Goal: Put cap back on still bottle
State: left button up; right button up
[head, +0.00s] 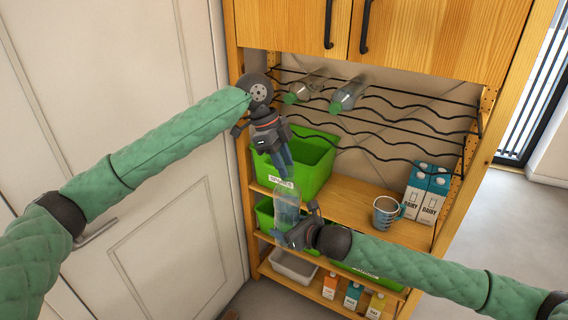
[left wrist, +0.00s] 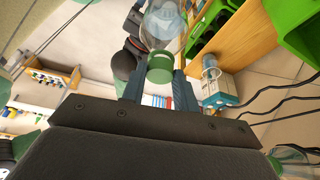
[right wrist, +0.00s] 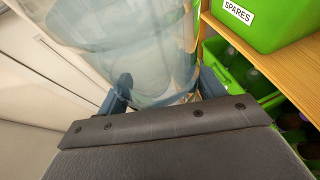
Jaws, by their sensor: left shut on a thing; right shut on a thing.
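A clear bottle (head: 287,203) stands roughly upright in front of the shelf unit. My right gripper (head: 285,235) is shut on its lower part. The bottle (right wrist: 135,45) fills much of the right wrist view between the fingers. My left gripper (head: 285,168) points down at the bottle's top, its fingers shut on a green cap (left wrist: 160,70). In the left wrist view the cap is in line with the bottle's neck (left wrist: 163,42). I cannot tell whether the cap is seated on the neck. In the head view the fingers hide the cap.
Two more bottles (head: 348,95) lie in the wire rack (head: 420,118). A green spares bin (head: 318,160), a mug (head: 386,213) and dairy cartons (head: 428,190) stand on the shelf behind. Green bins and small cartons (head: 352,295) are lower down. A white door (head: 120,120) is at left.

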pick_arm(q)
jog(key=m, duration=0.2)
jog(key=m+g+y, duration=0.1)
jog(key=m, duration=0.1)
jog(key=m+g+y, duration=0.1)
jog(key=m, duration=0.2)
jog(key=shift+w+d, duration=0.2)
jog(key=shift+w, duration=0.15)
jog(key=m, duration=0.2)
jog(key=m+y, duration=0.1)
jog(key=m, duration=0.1)
jog(key=m+y, duration=0.1)
jog(key=m, duration=0.1)
jog(key=shift+d+r+g, duration=0.1)
jog(key=shift+d+g, duration=0.2)
jog(key=m, duration=0.2)
jog(key=m+y, duration=0.1)
jog(key=m, duration=0.1)
jog(key=m+y, duration=0.1)
jog(key=shift+d+m, duration=0.25)
jog(key=shift+m, duration=0.15)
jog(key=m, duration=0.2)
jog(key=m+t+y, duration=0.1)
jog(key=m, duration=0.2)
jog(key=shift+s+d+m+t+y, duration=0.2)
jog(key=shift+s+m+t+y, duration=0.05)
jog(key=shift+m+t+y, duration=0.15)
jog(key=o, duration=0.9)
jog(key=shift+o, duration=0.2)
jog(key=shift+r, duration=2.15)
